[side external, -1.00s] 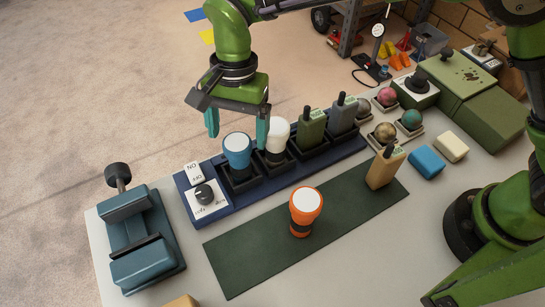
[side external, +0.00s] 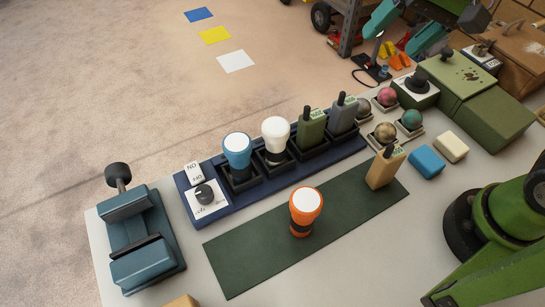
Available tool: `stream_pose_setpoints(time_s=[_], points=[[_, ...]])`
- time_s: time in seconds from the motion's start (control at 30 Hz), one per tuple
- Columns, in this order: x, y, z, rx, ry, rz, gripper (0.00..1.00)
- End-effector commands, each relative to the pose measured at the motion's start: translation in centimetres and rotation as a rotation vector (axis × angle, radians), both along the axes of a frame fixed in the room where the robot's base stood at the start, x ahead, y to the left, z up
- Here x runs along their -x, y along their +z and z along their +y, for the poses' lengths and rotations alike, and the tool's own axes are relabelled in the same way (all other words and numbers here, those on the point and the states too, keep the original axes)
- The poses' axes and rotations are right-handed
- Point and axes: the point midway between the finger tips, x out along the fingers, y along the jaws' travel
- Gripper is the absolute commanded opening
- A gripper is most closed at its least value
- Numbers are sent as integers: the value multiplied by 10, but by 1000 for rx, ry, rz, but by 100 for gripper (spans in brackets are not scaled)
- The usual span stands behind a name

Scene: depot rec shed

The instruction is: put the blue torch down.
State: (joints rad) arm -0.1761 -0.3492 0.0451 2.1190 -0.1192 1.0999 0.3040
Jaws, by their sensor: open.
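The blue torch (side external: 237,156) stands upright, white lens up, in a black socket of the dark blue charging rack (side external: 222,207). My gripper (side external: 404,28) is at the upper right, partly cut off by the top edge. Its two teal fingers are apart with nothing between them, well away from the torch. A white torch (side external: 276,140) stands in the socket to the right of the blue one. An orange torch (side external: 303,211) stands upright on the dark green mat (side external: 255,252).
An olive radio (side external: 311,128) and a grey radio (side external: 344,115) fill the rack's other sockets. A tan radio (side external: 384,167) stands on the mat's right end. A teal vise-like device (side external: 142,240) sits at left. Balls, blocks and green boxes crowd the right.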

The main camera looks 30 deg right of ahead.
Motion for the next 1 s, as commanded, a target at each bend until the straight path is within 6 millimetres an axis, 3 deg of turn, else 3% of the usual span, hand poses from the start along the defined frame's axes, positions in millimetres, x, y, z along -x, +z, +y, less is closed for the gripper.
stream_pose_setpoints(time_s=[0.03, 0.1, 0.3, 1.0], points=[[16, -2, -19, 11, 2, -57, 84], [32, -8, -36, 31, 18, -120, 84], [60, -24, -61, 80, 42, -231, 84], [64, -28, -65, 92, 50, -247, 84]])
